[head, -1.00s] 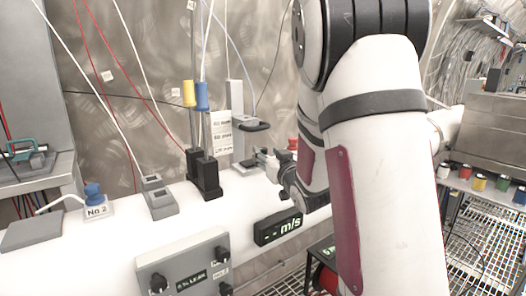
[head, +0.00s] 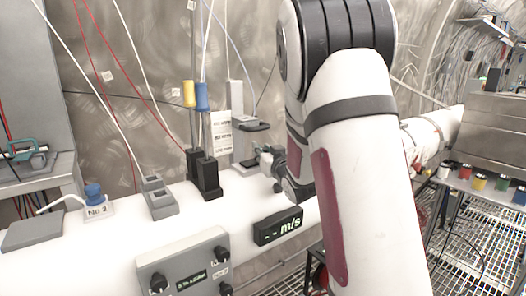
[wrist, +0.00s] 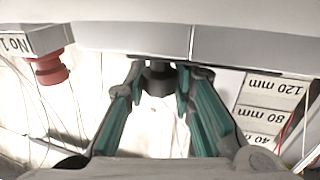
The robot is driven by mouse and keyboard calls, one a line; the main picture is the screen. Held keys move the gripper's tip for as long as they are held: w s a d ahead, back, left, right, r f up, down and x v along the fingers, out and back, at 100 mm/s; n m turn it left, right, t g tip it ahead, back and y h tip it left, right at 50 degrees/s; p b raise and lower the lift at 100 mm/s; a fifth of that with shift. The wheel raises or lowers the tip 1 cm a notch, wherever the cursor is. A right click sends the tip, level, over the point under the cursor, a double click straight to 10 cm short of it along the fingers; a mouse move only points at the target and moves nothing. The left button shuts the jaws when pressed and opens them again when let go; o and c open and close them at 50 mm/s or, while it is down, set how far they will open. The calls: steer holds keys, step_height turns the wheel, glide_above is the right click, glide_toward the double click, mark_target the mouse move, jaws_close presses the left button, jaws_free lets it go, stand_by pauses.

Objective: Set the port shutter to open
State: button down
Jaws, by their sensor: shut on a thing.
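The port shutter (head: 239,146) is a grey upright fixture with a dark-edged flat top on the white pipe, left of my gripper in the head view. My gripper (head: 266,160) is low beside it, partly hidden by my arm. In the wrist view my gripper (wrist: 160,84) has its teal-padded fingers closed around a dark knob (wrist: 158,78), which appears to be the shutter's knob. The knob sits below a grey panel edge (wrist: 130,38). The head view does not show the grasp clearly.
A card marked in mm (wrist: 268,108) stands right of the fingers in the wrist view. A red plug (wrist: 48,68) by a No 1 label is at left. Black posts (head: 205,176), a blue No 2 plug (head: 93,192) and a display (head: 278,227) are on the pipe.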

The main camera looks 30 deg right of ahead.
steer(key=d, duration=0.4)
steer(key=shift+w+b, duration=0.1)
steer(key=shift+b, duration=0.25)
steer(key=shift+d, duration=0.25)
steer(key=c, duration=1.3)
jaws_free()
steer(key=shift+c, duration=0.2)
steer(key=v, duration=1.2)
steer(key=shift+r, duration=0.1)
